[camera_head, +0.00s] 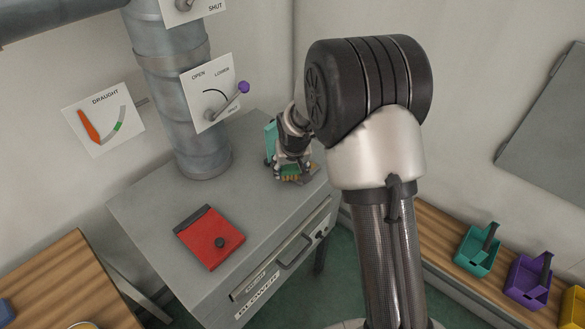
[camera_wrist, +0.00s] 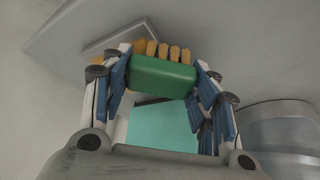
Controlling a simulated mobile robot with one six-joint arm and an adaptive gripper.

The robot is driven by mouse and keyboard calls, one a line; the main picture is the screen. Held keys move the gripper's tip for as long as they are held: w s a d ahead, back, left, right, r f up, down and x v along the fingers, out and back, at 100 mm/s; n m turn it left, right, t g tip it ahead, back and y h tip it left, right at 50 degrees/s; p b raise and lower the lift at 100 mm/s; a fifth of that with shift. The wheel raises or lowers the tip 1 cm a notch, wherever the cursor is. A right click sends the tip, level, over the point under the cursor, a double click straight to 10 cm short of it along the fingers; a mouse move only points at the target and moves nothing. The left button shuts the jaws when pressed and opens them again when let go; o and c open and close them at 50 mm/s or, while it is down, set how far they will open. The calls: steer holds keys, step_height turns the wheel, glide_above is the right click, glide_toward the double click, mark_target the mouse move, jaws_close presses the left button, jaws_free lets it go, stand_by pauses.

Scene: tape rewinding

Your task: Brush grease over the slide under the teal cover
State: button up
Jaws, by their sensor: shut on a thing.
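My gripper (camera_head: 292,162) is over the far right part of the grey cabinet top. In the wrist view my gripper (camera_wrist: 160,72) is shut on a green brush (camera_wrist: 162,77), whose yellow bristles point away from the palm. The teal cover (camera_head: 270,141) stands raised behind my gripper; its flat face also shows in the wrist view (camera_wrist: 160,130). The slide beneath is mostly hidden by my gripper and the brush. I cannot tell whether the bristles touch it.
A red cover (camera_head: 205,233) with a black knob lies flat on the grey cabinet (camera_head: 251,216). A grey pipe (camera_head: 187,110) with a lever plate (camera_head: 214,91) rises behind. Teal (camera_head: 478,251) and purple (camera_head: 528,282) caddies stand on a wooden bench at right.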

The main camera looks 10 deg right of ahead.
steer(key=shift+w+d+f+p, duration=0.1)
steer(key=shift+w+d+p, duration=0.15)
steer(key=shift+w+d, duration=0.4)
steer(key=shift+w+d+f+p, duration=0.1)
steer(key=shift+w+d+p, duration=0.2)
steer(key=shift+d, duration=0.55)
steer(key=shift+w+d+r, duration=0.1)
steer(key=shift+w+d, duration=0.85)
steer(key=shift+d, duration=0.3)
steer(key=shift+w+d+r, duration=0.1)
steer(key=shift+w+d, duration=0.8)
steer(key=shift+d, duration=0.3)
steer(key=shift+s+a+r, duration=0.1)
steer(key=shift+s+a, duration=0.4)
steer(key=shift+a, duration=0.2)
steer(key=shift+s+a, duration=0.45)
steer(key=shift+a, duration=0.25)
steer(key=shift+s+a+b, duration=0.3)
steer(key=shift+s+a, duration=0.35)
steer(key=shift+a, duration=0.2)
steer(key=shift+s+a+b, duration=0.3)
steer(key=shift+s+a, duration=0.3)
steer(key=shift+a, duration=0.3)
steer(key=shift+s+a+b, duration=0.3)
steer(key=shift+s+a, duration=0.35)
steer(key=shift+a, duration=0.2)
steer(key=shift+r+p, duration=2.05)
steer(key=shift+r, duration=0.9)
steer(key=shift+r+p, duration=0.95)
steer(key=shift+r, duration=0.55)
